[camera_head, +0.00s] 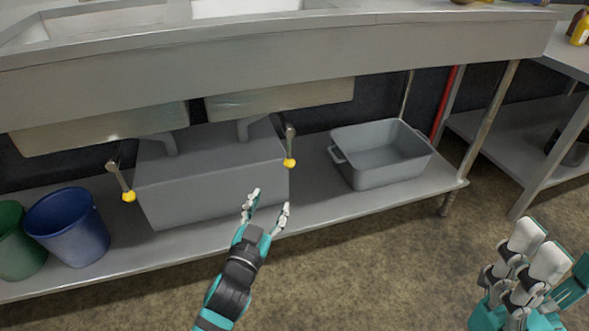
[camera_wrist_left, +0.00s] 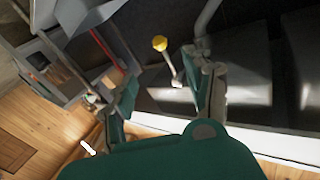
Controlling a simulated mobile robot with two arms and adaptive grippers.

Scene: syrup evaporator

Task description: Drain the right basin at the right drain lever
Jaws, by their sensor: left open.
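The right drain lever (camera_head: 290,142) hangs below the right basin (camera_head: 280,98); it is a thin metal rod with a yellow knob (camera_head: 290,162) at its lower end. My left gripper (camera_head: 268,206) is open and empty, below and slightly left of that knob, apart from it. In the left wrist view the yellow knob (camera_wrist_left: 160,43) and rod (camera_wrist_left: 174,70) show beyond the open fingers (camera_wrist_left: 165,97), between them. The left drain lever (camera_head: 120,178) also has a yellow knob. My right gripper (camera_head: 535,262) is at the lower right, far from the levers; its opening is unclear.
A grey tub (camera_head: 380,172) is to the right on the shelf. A blue bucket (camera_head: 68,228) and green bucket (camera_head: 18,245) stand at left. A red pipe (camera_head: 445,103) is by the right legs.

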